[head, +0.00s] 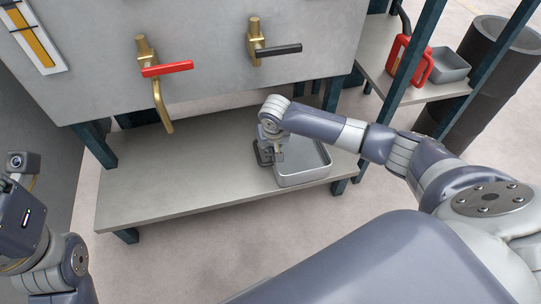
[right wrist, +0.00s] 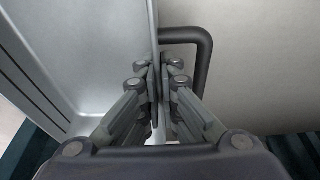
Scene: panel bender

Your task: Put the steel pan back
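A rectangular steel pan (head: 303,172) sits on the low grey shelf (head: 180,195) under the tank, near the shelf's right end. A dark loop handle (head: 262,155) sticks out from its left side. My right gripper (head: 272,153) is at that side, pointing down. In the right wrist view, the fingers (right wrist: 156,72) are close together, one on each side of the pan's wall (right wrist: 152,25), with the handle (right wrist: 207,60) beside them. They look shut on the pan's rim. The pan's visible inside is empty. My left arm shows at the left edge, its fingers out of view.
Above the shelf, the tank has a red-lever tap (head: 166,69) with a downward spout and a black-lever tap (head: 277,50). A right-hand shelf holds a red can (head: 417,62) and another grey pan (head: 449,66), near a dark drum (head: 500,75). The low shelf's left part is clear.

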